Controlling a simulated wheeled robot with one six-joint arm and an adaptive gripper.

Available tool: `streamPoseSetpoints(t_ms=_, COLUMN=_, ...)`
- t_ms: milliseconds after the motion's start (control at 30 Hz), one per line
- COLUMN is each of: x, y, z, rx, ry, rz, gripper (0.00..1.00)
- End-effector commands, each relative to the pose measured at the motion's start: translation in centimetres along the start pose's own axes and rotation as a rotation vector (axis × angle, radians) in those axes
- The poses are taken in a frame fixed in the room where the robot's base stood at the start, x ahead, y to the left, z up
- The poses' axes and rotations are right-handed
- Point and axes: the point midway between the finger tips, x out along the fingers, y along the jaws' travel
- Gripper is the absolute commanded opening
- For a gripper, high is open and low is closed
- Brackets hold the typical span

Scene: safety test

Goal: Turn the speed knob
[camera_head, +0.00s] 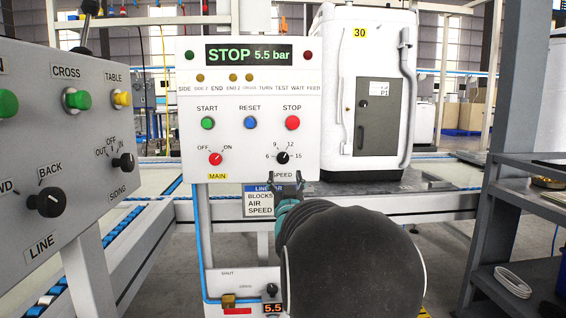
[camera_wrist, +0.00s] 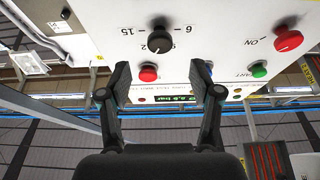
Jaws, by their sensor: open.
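The speed knob (camera_head: 283,157) is a round black knob at the lower right of the white control panel (camera_head: 245,175), with 6, 9, 12 and 15 around it. Its exact setting is too small to read surely. My gripper (camera_head: 286,180) is open and empty, its two dark fingertips just below the knob in the head view. In the wrist view, which sees the panel upside down, the knob (camera_wrist: 159,38) lies between the lines of the spread fingertips (camera_wrist: 162,74), apart from both. The fingers partly frame the red stop button (camera_wrist: 148,73).
The red main knob (camera_head: 215,158) is left of the speed knob, with green, blue and red buttons above. A second panel (camera_head: 60,150) stands at left, a white machine (camera_head: 367,95) behind at right, a dark shelf (camera_head: 520,215) at far right.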

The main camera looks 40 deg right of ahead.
Motion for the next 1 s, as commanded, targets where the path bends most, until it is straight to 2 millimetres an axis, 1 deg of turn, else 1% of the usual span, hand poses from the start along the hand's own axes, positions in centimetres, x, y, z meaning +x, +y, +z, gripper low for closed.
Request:
streamPoseSetpoints(t_ms=33, x=1.1, y=0.0, z=0.0, rx=0.0, ry=0.001, rz=0.0, gripper=0.64)
streamPoseSetpoints(t_ms=200, x=4.2, y=0.0, z=0.1, rx=0.0, ry=0.0, rz=0.0, gripper=0.64)
streamPoseSetpoints(t_ms=400, x=6.9, y=0.0, z=0.1, rx=0.0, ry=0.0, rz=0.0, gripper=0.64)
streamPoseSetpoints(t_ms=600, x=8.2, y=0.0, z=0.0, rx=0.0, ry=-0.001, rz=0.0, gripper=0.64)
streamPoseSetpoints(t_ms=900, x=8.4, y=0.0, z=0.0, rx=0.0, ry=-0.001, rz=0.0, gripper=0.64)
streamPoseSetpoints(t_ms=933, x=8.4, y=0.0, z=0.0, rx=0.0, ry=-0.001, rz=0.0, gripper=0.59)
streamPoseSetpoints(t_ms=967, x=8.4, y=0.0, z=0.0, rx=0.0, ry=-0.001, rz=0.0, gripper=0.52)
streamPoseSetpoints(t_ms=1000, x=8.4, y=0.0, z=0.0, rx=0.0, ry=-0.001, rz=0.0, gripper=0.42)
